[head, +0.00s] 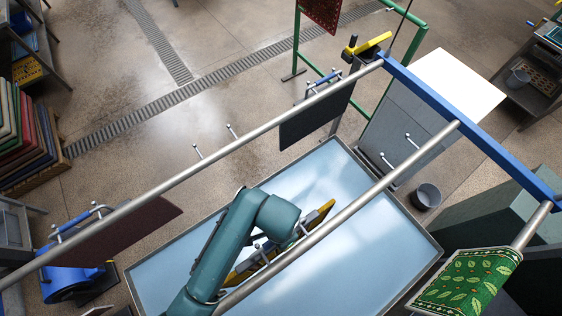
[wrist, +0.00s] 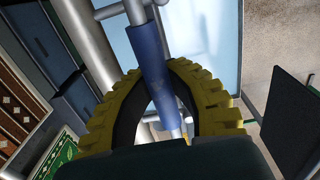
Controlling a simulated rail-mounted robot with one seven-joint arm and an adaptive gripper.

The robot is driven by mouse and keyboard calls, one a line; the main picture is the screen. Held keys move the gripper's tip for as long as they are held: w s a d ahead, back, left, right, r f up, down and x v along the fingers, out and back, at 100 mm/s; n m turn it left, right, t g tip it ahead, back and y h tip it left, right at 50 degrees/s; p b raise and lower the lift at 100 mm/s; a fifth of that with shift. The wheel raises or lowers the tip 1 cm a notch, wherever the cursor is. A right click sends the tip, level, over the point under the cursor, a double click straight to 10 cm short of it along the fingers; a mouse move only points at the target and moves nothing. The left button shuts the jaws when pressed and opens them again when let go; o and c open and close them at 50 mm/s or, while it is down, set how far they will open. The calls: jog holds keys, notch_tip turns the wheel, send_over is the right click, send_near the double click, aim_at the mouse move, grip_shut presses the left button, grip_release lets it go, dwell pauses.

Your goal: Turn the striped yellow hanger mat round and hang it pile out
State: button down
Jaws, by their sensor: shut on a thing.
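The striped yellow hanger mat (head: 318,219) shows in the head view as a narrow, steeply seen strip of yellow and dark bands beside the near rail, above the pale blue basin. My teal arm covers its middle, and which face is pile I cannot tell. In the wrist view my gripper (wrist: 158,88) has its yellow ribbed fingers shut around the hanger's blue handle sleeve (wrist: 152,58). Silver hanger rods run from the sleeve. My gripper is hidden behind my arm in the head view.
The near rail (head: 375,190) and far rail (head: 225,150) cross above the basin (head: 160,275). A dark mat (head: 312,120) hangs on the far rail, and a brown mat (head: 125,232) further left. A green leaf mat (head: 465,283) hangs at the near rail's right. A bucket (head: 426,196) stands beside the basin.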

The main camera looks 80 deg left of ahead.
jog(key=s+a, duration=0.2)
jog(key=a, duration=0.5)
jog(key=shift+s+r, duration=0.15)
jog(key=shift+s, duration=0.1)
dwell(0.6)
